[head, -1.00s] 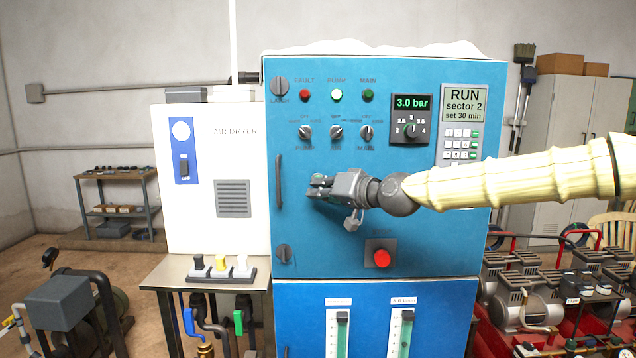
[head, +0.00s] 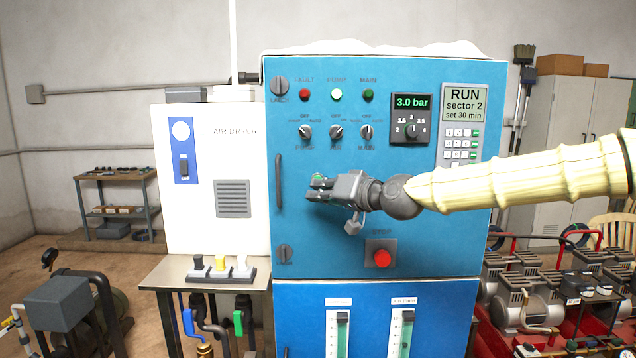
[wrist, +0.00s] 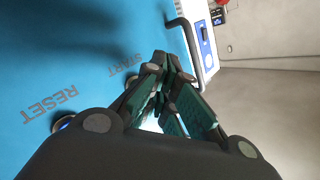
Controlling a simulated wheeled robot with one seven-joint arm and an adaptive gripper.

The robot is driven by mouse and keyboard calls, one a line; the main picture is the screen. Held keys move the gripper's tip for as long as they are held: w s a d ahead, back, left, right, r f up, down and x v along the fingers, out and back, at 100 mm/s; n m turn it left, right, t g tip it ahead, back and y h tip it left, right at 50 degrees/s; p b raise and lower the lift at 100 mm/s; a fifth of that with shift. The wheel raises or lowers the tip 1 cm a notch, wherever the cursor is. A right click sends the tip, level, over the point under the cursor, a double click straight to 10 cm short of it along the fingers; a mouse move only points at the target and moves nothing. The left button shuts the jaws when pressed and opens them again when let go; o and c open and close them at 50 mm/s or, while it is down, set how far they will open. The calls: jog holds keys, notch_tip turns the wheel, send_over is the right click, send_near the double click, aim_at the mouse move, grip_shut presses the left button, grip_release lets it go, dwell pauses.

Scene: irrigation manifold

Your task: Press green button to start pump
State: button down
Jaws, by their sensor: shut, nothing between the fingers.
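My gripper (head: 314,188) is in front of the blue control cabinet's door (head: 330,235), reaching in from the right, with its fingers pointing left. In the wrist view its fingers (wrist: 167,66) come together with nothing held between them. The START label (wrist: 127,63) is printed on the blue panel beside the fingertips. No green button can be made out clearly; the fingers cover part of the panel near START. A RESET label (wrist: 50,103) is farther left, with part of a round button rim (wrist: 62,123) beside it. I cannot tell whether the fingers touch the panel.
A red button (head: 382,258) sits below my gripper. A black door handle (head: 279,181) is left of the fingertips. Lamps and rotary switches (head: 336,132) are above. The display (head: 465,104) reads RUN, sector 2. A white air dryer (head: 210,200) stands left.

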jog(key=s, duration=0.5)
jog(key=shift+b, duration=0.4)
dwell(0.4)
notch_tip(320, 180, down, 17)
jog(key=s+g+h, duration=0.1)
jog(key=g+h, duration=0.1)
jog(key=s+d+f+m+g+h, duration=0.1)
jog(key=s+f, duration=0.3)
jog(key=f, duration=0.6)
jog(key=s+d+f+g+h, duration=0.1)
jog(key=s+f, duration=0.3)
jog(key=f, duration=0.6)
jog(key=s+d+f+m+g+h, duration=0.15)
jog(key=s+f, duration=0.25)
jog(key=f, duration=0.7)
jog(key=s+d+f+g+h, duration=0.15)
jog(key=s+d+f, duration=0.25)
jog(key=s+f, duration=0.6)
jog(key=s+d+f+g+h, duration=0.1)
jog(key=s+d+f, duration=0.3)
jog(key=s, duration=0.4)
jog(key=s+d+f+g+h, duration=0.2)
jog(key=s+d+f, duration=0.2)
jog(key=s, duration=0.5)
jog(key=s+d+f+g+h, duration=0.1)
jog(key=s+d+f, duration=0.4)
jog(key=s+d, duration=0.2)
jog(key=shift+s+g+h, duration=0.3)
jog(key=shift+s, duration=0.85)
